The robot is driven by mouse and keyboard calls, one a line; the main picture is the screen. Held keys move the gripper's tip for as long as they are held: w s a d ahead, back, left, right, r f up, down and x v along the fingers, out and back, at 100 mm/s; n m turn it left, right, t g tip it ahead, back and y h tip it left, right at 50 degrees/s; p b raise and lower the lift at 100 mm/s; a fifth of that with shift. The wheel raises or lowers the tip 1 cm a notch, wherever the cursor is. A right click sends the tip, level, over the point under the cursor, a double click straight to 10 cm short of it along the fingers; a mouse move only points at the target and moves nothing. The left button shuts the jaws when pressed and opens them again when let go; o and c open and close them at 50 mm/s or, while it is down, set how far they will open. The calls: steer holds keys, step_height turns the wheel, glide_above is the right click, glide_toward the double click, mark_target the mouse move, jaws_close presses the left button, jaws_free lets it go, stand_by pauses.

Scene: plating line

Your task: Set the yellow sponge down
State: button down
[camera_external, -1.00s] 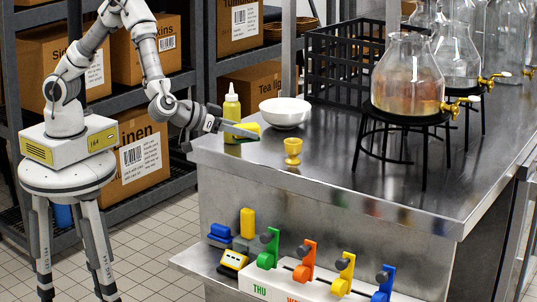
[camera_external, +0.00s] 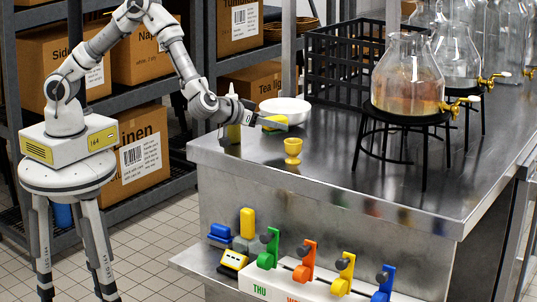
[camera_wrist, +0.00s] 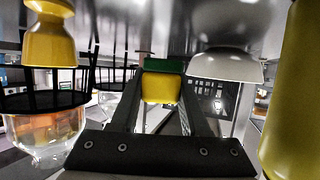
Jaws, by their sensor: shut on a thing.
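The yellow sponge (camera_external: 274,122), which has a green layer, is in my gripper (camera_external: 281,121) over the steel counter, between the squeeze bottle and the egg cup. In the wrist view, upside down, the sponge (camera_wrist: 160,88) sits between my two dark fingers (camera_wrist: 162,95), its green side toward the counter. It looks slightly above the counter; the exact gap is unclear.
A yellow egg cup (camera_external: 292,150) stands just in front, a white bowl (camera_external: 270,106) behind, and a yellow squeeze bottle (camera_external: 234,132) to the left. A glass dispenser (camera_external: 408,80) on a black stand is at right. The counter (camera_external: 345,178) between cup and stand is clear.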

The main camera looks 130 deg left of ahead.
mark_target(274, 147)
steer(key=shift+a+f+b, duration=0.15)
steer(key=shift+f+b, duration=0.2)
steer(key=shift+f, duration=1.75)
steer(key=shift+f, duration=0.2)
steer(key=shift+c, duration=2)
jaws_free()
steer(key=shift+r, duration=0.15)
